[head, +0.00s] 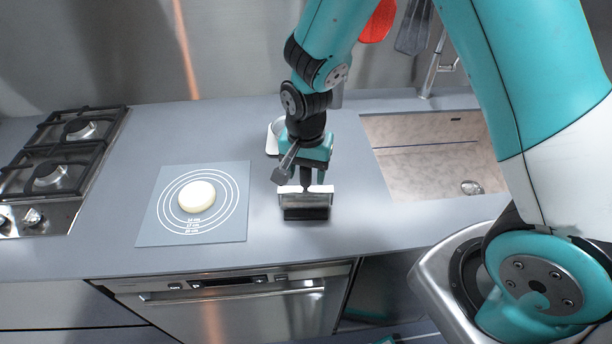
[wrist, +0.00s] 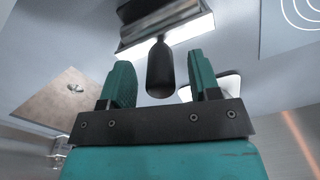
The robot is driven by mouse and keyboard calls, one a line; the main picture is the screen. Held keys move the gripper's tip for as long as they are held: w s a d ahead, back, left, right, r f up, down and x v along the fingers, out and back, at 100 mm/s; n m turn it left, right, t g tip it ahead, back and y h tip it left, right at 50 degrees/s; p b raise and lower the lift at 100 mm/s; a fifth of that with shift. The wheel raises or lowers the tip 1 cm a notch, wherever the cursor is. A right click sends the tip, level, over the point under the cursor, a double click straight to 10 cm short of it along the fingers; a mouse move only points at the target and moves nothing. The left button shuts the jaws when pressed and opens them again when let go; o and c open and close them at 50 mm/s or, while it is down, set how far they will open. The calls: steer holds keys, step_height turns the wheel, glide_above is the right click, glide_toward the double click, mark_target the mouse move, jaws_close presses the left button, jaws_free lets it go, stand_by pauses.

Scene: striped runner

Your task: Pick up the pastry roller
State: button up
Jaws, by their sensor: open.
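The pastry roller (head: 305,200) stands on the grey counter, between the ringed mat and the sink. It has a wide metallic and dark body with a black handle pointing up. In the wrist view its body is at the top, and the dark handle (wrist: 160,70) reaches down between my fingers. My gripper (head: 306,180) is over the roller, pointing down. Its two teal fingers (wrist: 162,78) are open, one on each side of the handle, with a visible gap on both sides. In the head view my gripper hides most of the handle.
A blue-grey mat (head: 155,228) with white rings lies to the left, with a pale round dough piece (head: 197,196) on it. A white item (head: 273,140) stands close behind my gripper, partly hidden. A sink (head: 430,160) is at right, a gas hob (head: 50,165) at far left.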

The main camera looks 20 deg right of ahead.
steer(key=shift+f, duration=0.7)
jaws_close()
steer(key=shift+r, duration=0.1)
